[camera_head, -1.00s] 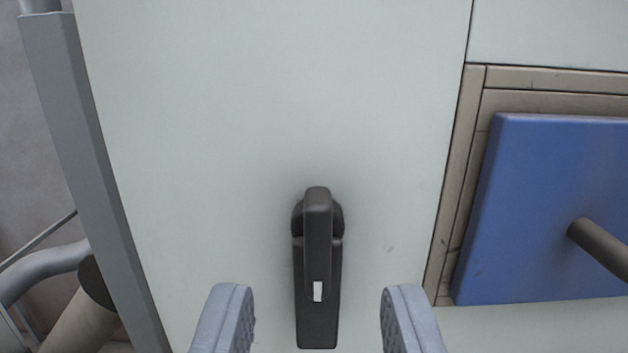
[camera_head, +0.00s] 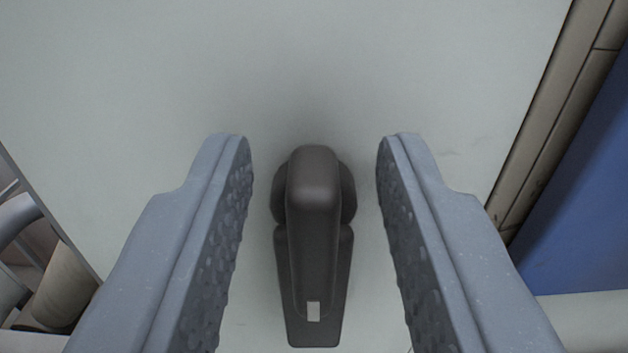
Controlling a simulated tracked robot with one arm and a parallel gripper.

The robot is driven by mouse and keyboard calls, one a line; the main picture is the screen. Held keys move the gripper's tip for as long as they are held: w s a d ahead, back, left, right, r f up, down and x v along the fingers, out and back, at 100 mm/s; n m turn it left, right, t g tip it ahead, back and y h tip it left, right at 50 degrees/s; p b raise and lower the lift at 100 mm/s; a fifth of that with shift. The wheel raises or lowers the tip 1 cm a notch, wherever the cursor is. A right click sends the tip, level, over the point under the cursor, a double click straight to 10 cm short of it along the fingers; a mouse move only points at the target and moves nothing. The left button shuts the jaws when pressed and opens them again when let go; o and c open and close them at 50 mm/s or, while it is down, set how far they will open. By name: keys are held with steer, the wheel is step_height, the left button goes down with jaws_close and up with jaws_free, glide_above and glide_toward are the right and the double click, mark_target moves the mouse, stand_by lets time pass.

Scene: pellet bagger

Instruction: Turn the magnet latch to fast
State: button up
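The magnet latch (camera_head: 314,215) is a dark grey lever on a pale panel. It has a round hub at its upper end, and its handle points straight down the picture with a small white mark near the lower end. My gripper (camera_head: 314,145) is open, with one grey, textured finger on each side of the latch. A gap shows between the latch and each finger, so I see no contact. The latch is fully in view between the fingers.
The pale panel (camera_head: 300,70) is flat and clear above the latch. At the right is a blue plate (camera_head: 590,200) in a brownish frame (camera_head: 550,110). At the lower left, beyond the panel's edge, are a beige cylinder (camera_head: 62,290) and grey pipes.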

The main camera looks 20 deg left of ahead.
jaws_close()
steer(key=n, duration=0.2)
steer(key=a+n+b, duration=0.1)
steer(key=n, duration=0.2)
steer(key=f+n+b, duration=0.1)
steer(key=n, duration=0.1)
steer(key=shift+s+a, duration=0.2)
steer(key=shift+a, duration=0.05)
steer(key=shift+s+a+f+n+b, duration=0.15)
steer(key=shift+f+n+b, duration=0.2)
steer(key=shift+n+b, duration=1.05)
steer(key=shift+w+a+f+n+b, duration=0.15)
steer(key=shift+f+n+b, duration=0.3)
steer(key=shift+n, duration=1.75)
steer(key=shift+s+a+f+n+b, duration=0.2)
steer(key=shift+n+b, duration=0.85)
steer(key=shift+n, duration=0.75)
steer(key=shift+w+f, duration=0.1)
